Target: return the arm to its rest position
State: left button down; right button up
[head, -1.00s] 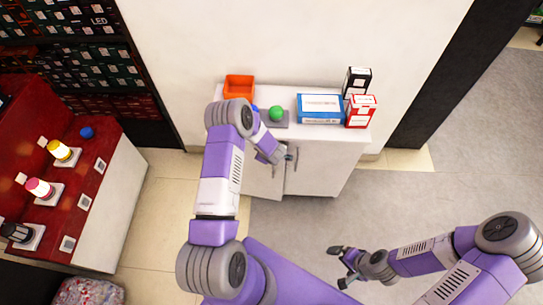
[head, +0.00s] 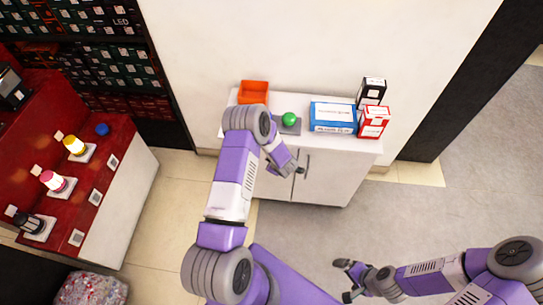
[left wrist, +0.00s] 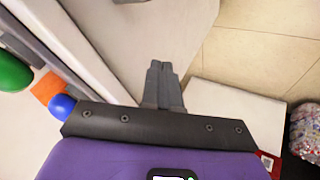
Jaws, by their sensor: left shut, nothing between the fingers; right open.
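My left arm reaches up the middle of the head view. Its gripper (head: 298,170) is over the front of the white cabinet (head: 330,180), below the top; I cannot tell whether it touches the doors. In the left wrist view its two fingers (left wrist: 158,68) are together with nothing between them. My right gripper (head: 345,280) is low in the head view, its fingers apart and empty, above the grey floor.
On the cabinet stand an orange bin (head: 253,91), a green ball (head: 289,119), a blue box (head: 333,115), a black box (head: 371,91) and a red box (head: 374,121). A red-topped counter (head: 110,135) stands left. Grey floor (head: 440,200) is open at right.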

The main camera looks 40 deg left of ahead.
pick_arm(q)
jog(key=p+v, duration=0.2)
jog(key=v, duration=0.8)
jog(key=shift+w+d, duration=0.4)
jog(key=s+d+f+m+g+h, duration=0.1)
jog(key=s+d+m+g+h, duration=0.1)
jog(key=s+d+m+h, duration=0.3)
jog(key=s+d+f+m+g+h, duration=0.2)
jog(key=s+d+m+h, duration=0.3)
jog(key=s+d+m, duration=0.7)
jog(key=s+d, duration=0.3)
jog(key=shift+s+d+f, duration=0.15)
jog(key=shift+d+f, duration=0.05)
jog(key=shift+d, duration=0.1)
